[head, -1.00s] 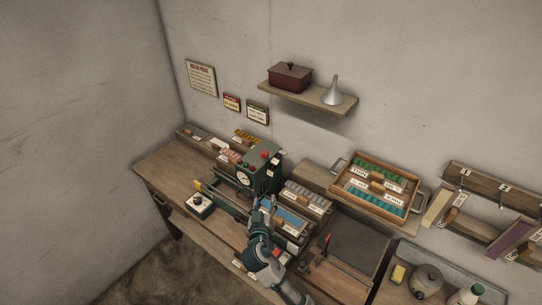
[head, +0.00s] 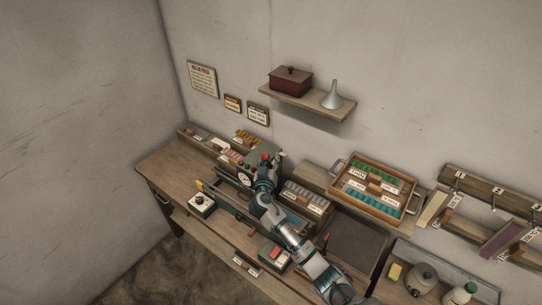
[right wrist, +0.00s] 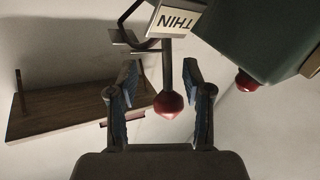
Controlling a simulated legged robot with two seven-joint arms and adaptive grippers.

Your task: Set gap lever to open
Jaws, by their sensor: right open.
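The green machine (head: 245,178) with a round dial stands on the bench in the head view; its green housing (right wrist: 262,35) also shows at the upper right of the right wrist view. A lever with a red ball knob (right wrist: 168,103) hangs between my right fingers in that view, below an upside-down label (right wrist: 180,18) reading THIN. I take this for the gap lever. My right gripper (right wrist: 159,75) is open, with the blue-padded fingers either side of the lever and gaps on both sides. In the head view my right gripper (head: 266,168) covers part of the machine. My left gripper is not in view.
A second red knob (right wrist: 246,82) sits under the housing, right of the fingers. A wall shelf (head: 305,103) hangs above the bench. A wooden tray (head: 376,188) of coloured pieces is to the right.

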